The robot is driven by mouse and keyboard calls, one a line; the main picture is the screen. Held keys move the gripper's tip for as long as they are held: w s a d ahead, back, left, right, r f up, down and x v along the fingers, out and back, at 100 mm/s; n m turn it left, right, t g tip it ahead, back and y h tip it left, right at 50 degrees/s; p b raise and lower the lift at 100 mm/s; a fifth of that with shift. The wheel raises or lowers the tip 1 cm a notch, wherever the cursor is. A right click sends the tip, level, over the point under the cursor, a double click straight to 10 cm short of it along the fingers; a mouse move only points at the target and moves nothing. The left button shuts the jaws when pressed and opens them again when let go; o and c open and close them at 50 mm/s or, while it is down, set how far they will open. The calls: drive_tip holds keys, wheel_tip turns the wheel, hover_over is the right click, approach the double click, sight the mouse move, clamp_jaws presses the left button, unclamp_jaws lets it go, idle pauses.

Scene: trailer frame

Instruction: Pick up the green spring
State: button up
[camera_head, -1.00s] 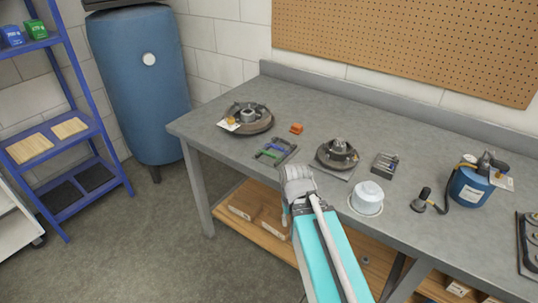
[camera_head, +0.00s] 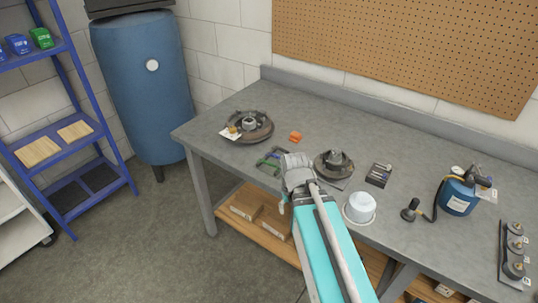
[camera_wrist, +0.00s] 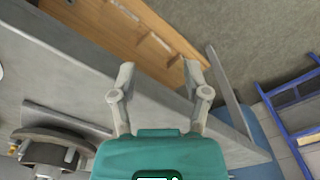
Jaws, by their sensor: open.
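The green spring (camera_head: 264,162) lies at the left of a small dark holder near the front edge of the grey workbench, in the head view. A blue piece (camera_head: 277,152) lies behind it. The end of my arm is just right of the holder and covers part of its right side. In the wrist view my gripper (camera_wrist: 158,70) is open and empty, with its fingers apart over the bench's front edge. The spring does not show in the wrist view.
A brake disc with hub (camera_head: 247,127) and an orange block (camera_head: 295,136) lie behind the holder. The bench's left front corner is clear.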

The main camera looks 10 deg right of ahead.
wheel_tip(320, 180, up, 9)
drive_tip(key=w+p, duration=0.2)
drive_tip(key=p, duration=0.5)
wheel_tip(320, 180, up, 6)
drive_tip(key=n+p, duration=0.7)
drive_tip(key=n, duration=0.2)
hover_over(269, 163)
drive_tip(key=shift+w+d, duration=0.1)
drive_tip(key=shift+d, duration=0.05)
wheel_tip(269, 163, down, 9)
drive_tip(key=b, duration=0.9)
drive_tip(key=shift+r, duration=0.2)
